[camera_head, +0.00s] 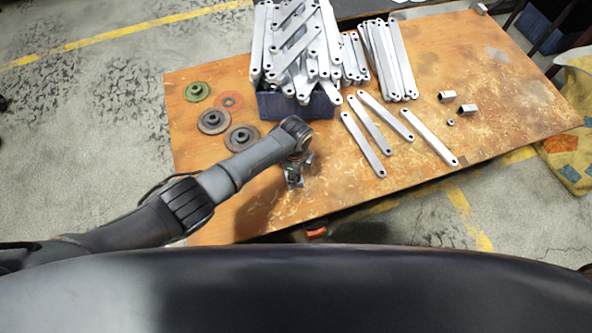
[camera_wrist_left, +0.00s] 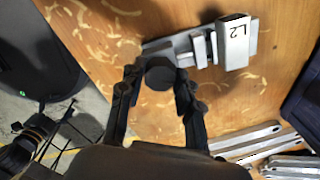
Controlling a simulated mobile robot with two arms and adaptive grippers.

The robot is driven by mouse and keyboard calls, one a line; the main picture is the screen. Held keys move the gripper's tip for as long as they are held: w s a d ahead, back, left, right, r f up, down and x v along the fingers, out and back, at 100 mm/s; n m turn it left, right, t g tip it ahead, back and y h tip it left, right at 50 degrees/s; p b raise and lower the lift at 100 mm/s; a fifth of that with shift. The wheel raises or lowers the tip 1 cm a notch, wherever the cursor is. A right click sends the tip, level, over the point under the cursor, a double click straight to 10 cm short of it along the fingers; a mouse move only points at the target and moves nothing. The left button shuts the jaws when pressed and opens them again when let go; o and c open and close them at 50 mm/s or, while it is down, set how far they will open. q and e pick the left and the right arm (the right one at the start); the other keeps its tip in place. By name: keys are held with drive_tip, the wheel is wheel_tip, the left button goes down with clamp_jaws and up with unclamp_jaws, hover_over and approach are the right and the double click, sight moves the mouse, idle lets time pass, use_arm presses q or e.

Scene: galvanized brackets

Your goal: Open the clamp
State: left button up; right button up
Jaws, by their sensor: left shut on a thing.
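My left gripper (camera_wrist_left: 159,84) is shut on this knob, one finger on each side. In the head view the left gripper (camera_head: 297,162) is over the clamp (camera_head: 294,182) near the table's front edge and hides much of it. My right gripper is in neither view.
A blue bin (camera_head: 290,108) heaped with metal bars stands behind my left gripper. Several loose bars, such as one bar (camera_head: 428,137), lie to its right. Discs, including a grey disc (camera_head: 241,138), lie to the left. The table's (camera_head: 500,75) right part is mostly clear.

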use_arm(q)
drive_tip(key=n+p, duration=0.1)
drive_tip(key=n, duration=0.4)
drive_tip(key=shift+s+r, duration=0.1)
drive_tip(key=shift+r, duration=0.05)
drive_tip(key=n, duration=0.4)
drive_tip(key=shift+p, duration=0.4)
drive_tip(key=o, duration=1.1)
